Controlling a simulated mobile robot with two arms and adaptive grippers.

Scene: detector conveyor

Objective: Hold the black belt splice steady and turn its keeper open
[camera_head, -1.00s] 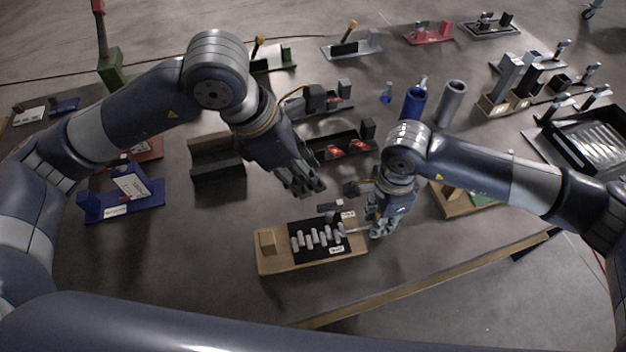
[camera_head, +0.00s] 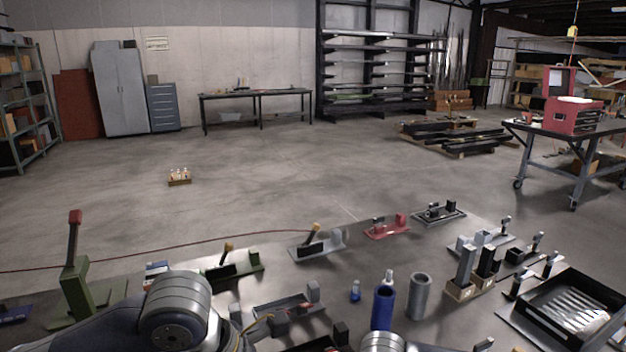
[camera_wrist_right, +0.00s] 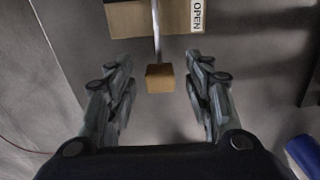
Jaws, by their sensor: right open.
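In the right wrist view my right gripper (camera_wrist_right: 158,66) is open, one finger on each side of a pale metal rod (camera_wrist_right: 157,30) with a small tan block (camera_wrist_right: 160,78) at its end. The small block lies between the fingers with a gap on both sides. My left gripper is out of view.
In the head view the bench holds a green lever fixture (camera_head: 72,290), a blue cylinder (camera_head: 382,308), a grey cylinder (camera_head: 419,297), a red fixture (camera_head: 387,228) and a black tray (camera_head: 540,318) at right. A blue object (camera_wrist_right: 304,155) shows at lower right in the wrist view.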

